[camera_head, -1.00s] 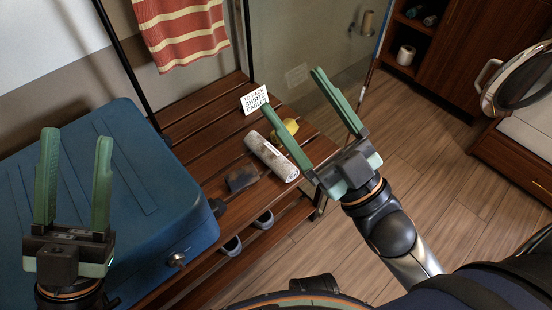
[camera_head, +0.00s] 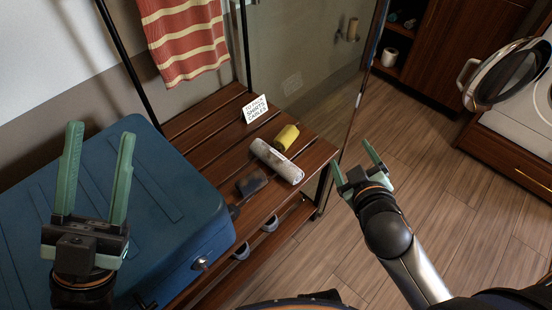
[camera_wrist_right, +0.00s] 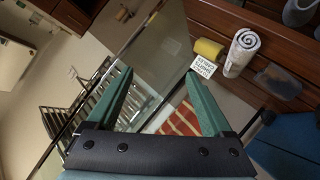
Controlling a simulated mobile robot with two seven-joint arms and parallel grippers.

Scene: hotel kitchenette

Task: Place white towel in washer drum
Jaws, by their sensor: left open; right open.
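The white towel (camera_head: 277,161) is a greyish-white roll lying on the slatted wooden bench; its spiral end shows in the right wrist view (camera_wrist_right: 242,48). My right gripper (camera_head: 352,154) is open and empty, over the floor beside the bench's right end, apart from the towel. Its two green fingers also show in the right wrist view (camera_wrist_right: 159,73). My left gripper (camera_head: 101,131) is open and empty above the blue suitcase. At the far right stands the white washer (camera_head: 516,118) with its round door (camera_head: 507,75) swung open. The drum is mostly cut off by the picture edge.
On the bench (camera_head: 203,117) are a yellow roll (camera_head: 287,137), a dark pouch (camera_head: 251,183) and a lettered card (camera_head: 255,108). The blue suitcase (camera_head: 150,190) fills the left. A glass panel (camera_head: 300,60) stands behind the bench. Wooden floor (camera_head: 440,180) lies clear toward the washer.

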